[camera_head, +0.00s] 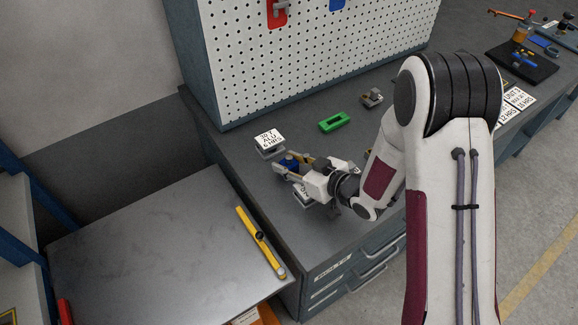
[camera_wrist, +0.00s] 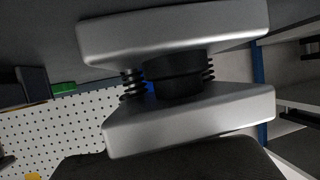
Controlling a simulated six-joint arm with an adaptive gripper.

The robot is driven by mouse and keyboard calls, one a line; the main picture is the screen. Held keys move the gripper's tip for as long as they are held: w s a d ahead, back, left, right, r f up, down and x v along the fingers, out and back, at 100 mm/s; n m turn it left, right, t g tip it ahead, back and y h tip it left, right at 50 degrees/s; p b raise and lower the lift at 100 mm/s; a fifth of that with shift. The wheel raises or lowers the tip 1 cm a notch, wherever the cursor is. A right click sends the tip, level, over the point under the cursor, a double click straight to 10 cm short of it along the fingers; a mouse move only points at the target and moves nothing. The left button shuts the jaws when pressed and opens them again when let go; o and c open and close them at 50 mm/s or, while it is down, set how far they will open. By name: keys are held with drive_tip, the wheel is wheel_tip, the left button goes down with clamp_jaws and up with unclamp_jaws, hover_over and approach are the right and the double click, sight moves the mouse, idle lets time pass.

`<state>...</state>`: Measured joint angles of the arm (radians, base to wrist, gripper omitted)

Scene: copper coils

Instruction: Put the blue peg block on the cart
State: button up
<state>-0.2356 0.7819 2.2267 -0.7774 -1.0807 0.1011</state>
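The blue peg block (camera_head: 291,162) shows as a small blue patch between the fingers of my gripper (camera_head: 287,164), over the near left part of the grey workbench. The fingers are spread to either side of it; whether they press on it is too small to tell. In the wrist view two large silver forms with dark springs between them fill the middle, and a small blue patch shows behind them. The cart (camera_head: 140,250) is a grey flat top at the lower left, beside the bench.
A yellow level (camera_head: 260,243) lies along the cart's right edge. A card stand (camera_head: 269,140) stands behind my gripper, and another card (camera_head: 302,196) is below it. A green block (camera_head: 334,122) and a grey part (camera_head: 372,97) lie farther back before the white pegboard (camera_head: 310,50).

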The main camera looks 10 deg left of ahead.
clamp_jaws()
drive_tip(key=shift+r, duration=0.25)
drive_tip(key=shift+r, duration=4.8)
